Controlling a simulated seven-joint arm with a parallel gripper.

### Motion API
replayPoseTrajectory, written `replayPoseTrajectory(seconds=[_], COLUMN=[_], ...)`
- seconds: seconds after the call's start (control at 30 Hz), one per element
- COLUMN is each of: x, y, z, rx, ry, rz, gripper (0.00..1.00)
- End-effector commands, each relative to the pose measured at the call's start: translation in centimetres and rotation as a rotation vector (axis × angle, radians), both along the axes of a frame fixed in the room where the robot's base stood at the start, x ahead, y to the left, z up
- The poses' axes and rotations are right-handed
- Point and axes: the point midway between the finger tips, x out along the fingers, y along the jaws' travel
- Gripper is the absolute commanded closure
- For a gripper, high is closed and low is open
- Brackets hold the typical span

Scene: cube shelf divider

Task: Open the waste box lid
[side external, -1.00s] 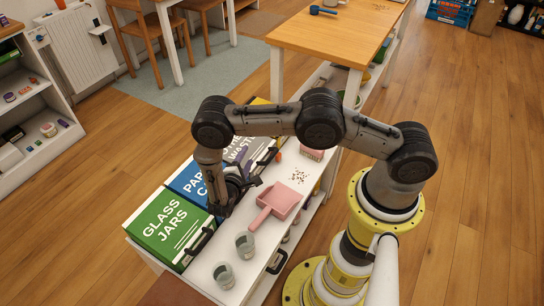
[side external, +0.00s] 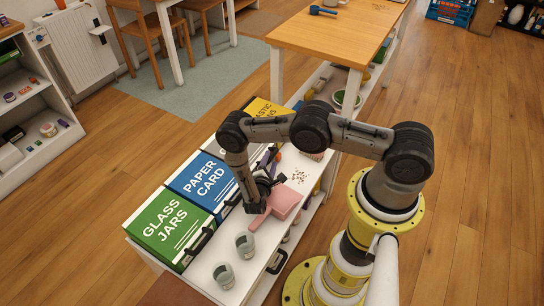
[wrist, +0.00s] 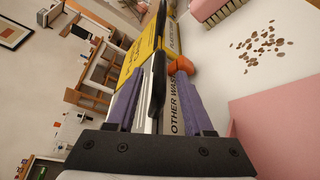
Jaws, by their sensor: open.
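The waste box (side external: 213,144) is the pale box between the blue and yellow boxes, mostly hidden behind my arm in the side view. Its front, lettered OTHER WASTE (wrist: 178,115), shows in the wrist view, between and beyond my fingers. My gripper (side external: 270,160) is open in front of the boxes, low over the white top. In the wrist view its purple-padded fingers (wrist: 155,80) stand apart. A black bar-like handle (wrist: 158,65) appears between them, not visibly gripped. I cannot tell whether the fingers touch it. The lid looks closed, though much of it is hidden.
Blue PAPER CARD (side external: 200,180), green GLASS JARS (side external: 168,225) and yellow (side external: 268,110) boxes stand in the row. A pink dustpan (side external: 284,202), two cups (side external: 245,244) and brown bits (side external: 300,177) lie on the white top. An orange item (wrist: 181,65) is close to the right finger.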

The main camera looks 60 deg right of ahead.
Motion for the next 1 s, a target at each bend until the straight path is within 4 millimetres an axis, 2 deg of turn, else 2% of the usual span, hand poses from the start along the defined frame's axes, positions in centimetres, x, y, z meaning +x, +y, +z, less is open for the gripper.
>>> replayPoseTrajectory(seconds=[0.1, 0.23, 0.6, 0.67, 0.9, 1.0], x=[0.5, 0.9, 1.1, 1.1, 1.1, 1.1], y=[-1.7, -2.7, -3.2, -3.2, -3.2, -3.2], z=[-0.4, -0.6, -0.7, -0.7, -0.7, -0.7], rx=[0.000, 0.000, 0.000, 0.000, 0.000, 0.000], ry=[0.001, 0.001, 0.000, 0.000, 0.000, 0.000], rz=[-0.004, -0.003, 0.000, 0.000, 0.000, 0.000], gripper=[0.48, 0.48, 0.48, 0.55, 0.98, 1.00])
